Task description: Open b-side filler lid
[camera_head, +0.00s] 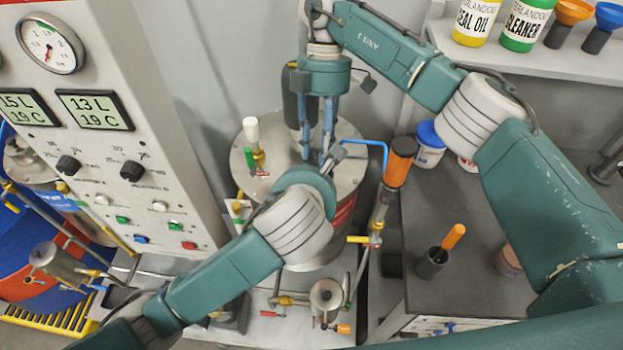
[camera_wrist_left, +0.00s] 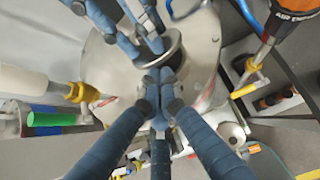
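A silver tank with a round metal top (camera_head: 345,180) stands in the middle of the head view. In the left wrist view, a round filler lid with a dark rim (camera_wrist_left: 177,55) sits on this top. My left gripper (camera_wrist_left: 160,78) reaches the near edge of the lid, its fingertips drawn together; I cannot tell if anything is pinched between them. My right gripper (camera_head: 316,157) points down over the tank top, and its fingertips show at the far side of the lid in the left wrist view (camera_wrist_left: 143,46). Its grip is unclear. In the head view the lid is mostly hidden by the grippers.
A white-handled valve (camera_head: 252,133) and a green handle (camera_head: 249,158) stand on the tank top. An orange-and-black cylinder (camera_head: 398,165) and blue hose (camera_head: 372,143) are close at right. A control panel (camera_head: 100,130) is at left, a dark workbench (camera_head: 465,215) at right.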

